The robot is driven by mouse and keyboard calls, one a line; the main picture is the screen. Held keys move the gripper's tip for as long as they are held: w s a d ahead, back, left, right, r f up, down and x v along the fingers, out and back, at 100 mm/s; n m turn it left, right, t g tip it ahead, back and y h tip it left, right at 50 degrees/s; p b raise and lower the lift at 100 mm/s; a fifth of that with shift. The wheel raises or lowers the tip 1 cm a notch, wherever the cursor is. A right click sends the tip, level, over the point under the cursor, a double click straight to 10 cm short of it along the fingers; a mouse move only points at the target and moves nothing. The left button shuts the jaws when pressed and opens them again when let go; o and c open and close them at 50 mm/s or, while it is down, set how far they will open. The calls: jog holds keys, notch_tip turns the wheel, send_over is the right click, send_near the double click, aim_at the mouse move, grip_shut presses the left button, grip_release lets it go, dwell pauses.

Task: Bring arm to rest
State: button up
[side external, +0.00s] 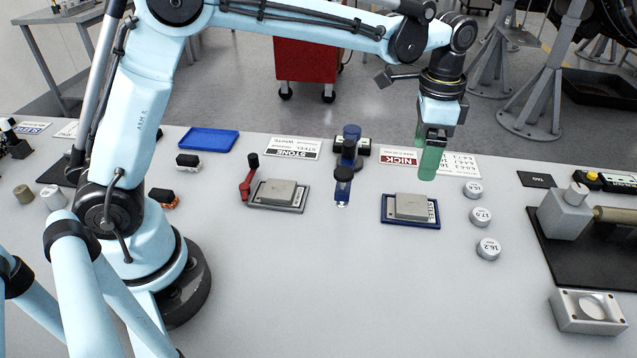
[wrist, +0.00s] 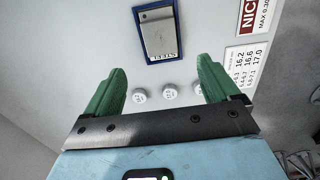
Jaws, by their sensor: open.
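My gripper (side external: 426,158) has green fingers and hangs above the back right part of the table, near the NICK label. In the wrist view my gripper (wrist: 155,95) has its two fingers spread apart with nothing between them. The arm stretches from its base at the left across to the right. The tray (wrist: 180,53) also shows at the top of the wrist view.
Round weights marked 17.0 (side external: 481,216) and 16.2 (side external: 488,249) lie to the right. A second tray (side external: 300,208) with a block, a red-handled tool (side external: 246,185) and a blue upright tool (side external: 342,186) stand mid-table. A dark mat (side external: 575,265) with a fixture is far right. The front middle is clear.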

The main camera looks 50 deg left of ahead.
aim_at(412, 204)
jog(key=shift+f, duration=5.05)
